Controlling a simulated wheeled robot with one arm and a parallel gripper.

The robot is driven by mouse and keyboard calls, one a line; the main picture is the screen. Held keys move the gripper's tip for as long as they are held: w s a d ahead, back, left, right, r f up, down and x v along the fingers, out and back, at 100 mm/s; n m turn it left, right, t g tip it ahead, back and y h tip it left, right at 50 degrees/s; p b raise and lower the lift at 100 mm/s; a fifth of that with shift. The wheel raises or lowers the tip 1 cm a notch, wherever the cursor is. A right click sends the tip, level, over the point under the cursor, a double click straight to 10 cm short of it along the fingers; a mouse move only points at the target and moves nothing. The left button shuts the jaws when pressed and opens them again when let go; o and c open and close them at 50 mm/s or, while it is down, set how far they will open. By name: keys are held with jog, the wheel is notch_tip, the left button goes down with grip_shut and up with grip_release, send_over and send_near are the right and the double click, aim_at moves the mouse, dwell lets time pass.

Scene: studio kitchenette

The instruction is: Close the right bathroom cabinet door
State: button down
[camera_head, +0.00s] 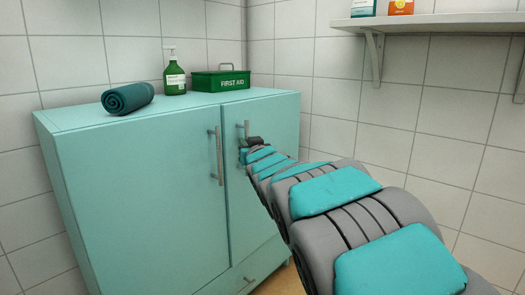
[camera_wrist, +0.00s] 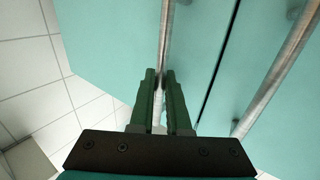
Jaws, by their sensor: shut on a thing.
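The teal bathroom cabinet (camera_head: 140,200) stands against the tiled wall. Its right door (camera_head: 262,125) looks flush or nearly flush with the front; a dark seam between the doors shows in the wrist view. The right door's upright metal handle (camera_head: 246,128) is partly hidden by my gripper (camera_head: 250,145). In the wrist view my gripper (camera_wrist: 160,78) has its two green fingers shut around that handle (camera_wrist: 167,38). The left door (camera_head: 140,180) looks shut, with its own bar handle (camera_head: 217,155), also seen in the wrist view (camera_wrist: 277,72).
A rolled dark towel (camera_head: 127,97), a green soap bottle (camera_head: 174,75) and a green first aid box (camera_head: 220,81) stand on the cabinet top. A white wall shelf (camera_head: 440,20) is at the upper right.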

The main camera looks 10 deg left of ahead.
jog(key=shift+w+a+r, duration=0.1)
jog(key=shift+w+a, duration=0.25)
jog(key=shift+a, duration=0.3)
jog(key=c, duration=0.9)
grip_release()
jog(key=v, duration=0.7)
jog(key=shift+s+d, duration=0.25)
jog(key=shift+s, duration=0.1)
